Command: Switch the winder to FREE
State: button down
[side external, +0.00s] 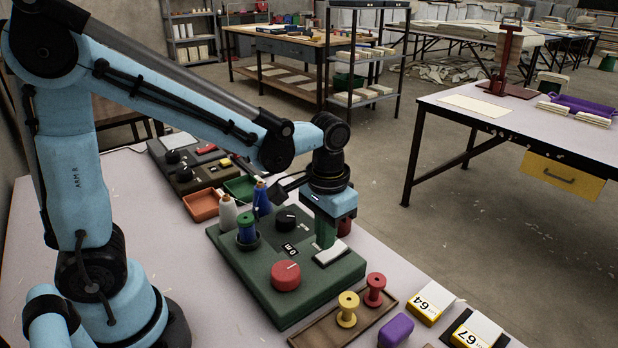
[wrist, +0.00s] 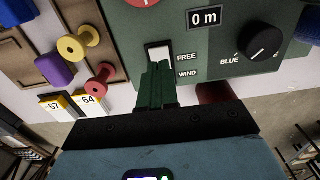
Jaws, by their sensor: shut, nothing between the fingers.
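The winder (side external: 300,285) is a dark green box on the table, and its panel (wrist: 215,70) fills the top of the wrist view. The fingertips cover the rocker's WND end, while the FREE end shows white. In the side view my gripper (side external: 325,243) is just beside the rocker. I cannot tell whether they touch or which way the rocker is tilted.
The panel has a display (wrist: 207,17) reading 0 m, a black knob (wrist: 263,41) near BLUE, and a red knob (side external: 286,275). A blue spool (side external: 247,229) stands on the winder. A tray (side external: 335,333) with yellow and red spools lies in front. Cones stand behind.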

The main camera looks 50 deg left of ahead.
aim_at(325, 256)
jog(key=shift+r, duration=2.3)
jog(key=s+a+r+t, duration=0.1)
jog(key=s+a+t, duration=0.4)
jog(key=t, duration=0.2)
jog(key=shift+r, duration=0.2)
jog(key=shift+w, duration=0.1)
